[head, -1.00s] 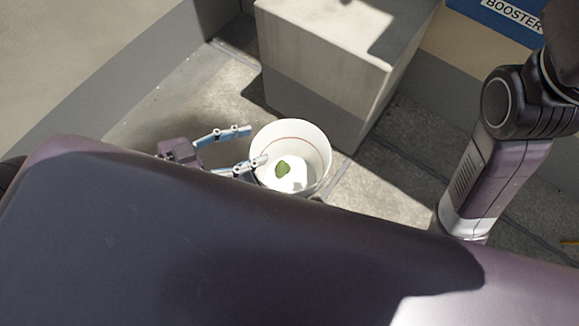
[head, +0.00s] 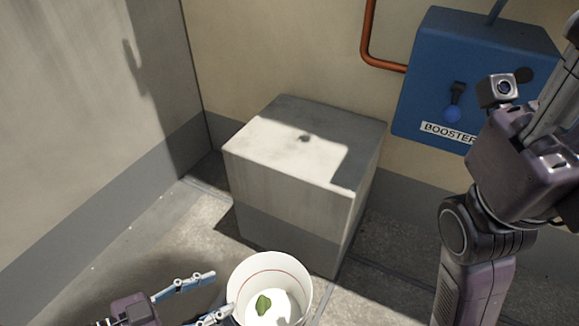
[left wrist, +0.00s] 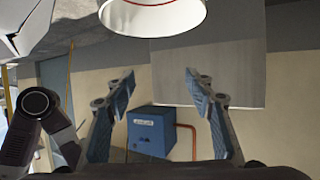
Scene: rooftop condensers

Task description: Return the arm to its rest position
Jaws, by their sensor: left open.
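My left gripper (head: 220,292) is low in the head view, its two blue-grey fingers apart with nothing between them. The fingertips are close to the left side of a white bucket (head: 297,277); I cannot tell whether they touch it. The bucket has a red line inside and a green leaf (head: 264,304) at its bottom. In the left wrist view the open fingers (left wrist: 160,78) stand apart, with the bucket (left wrist: 150,20) at the top edge. My right arm (head: 472,255) stands raised at the right; its gripper end is partly cut off by the picture edge.
A grey block (head: 285,215) stands on the paved floor behind the bucket. A wall (head: 80,110) closes off the left.

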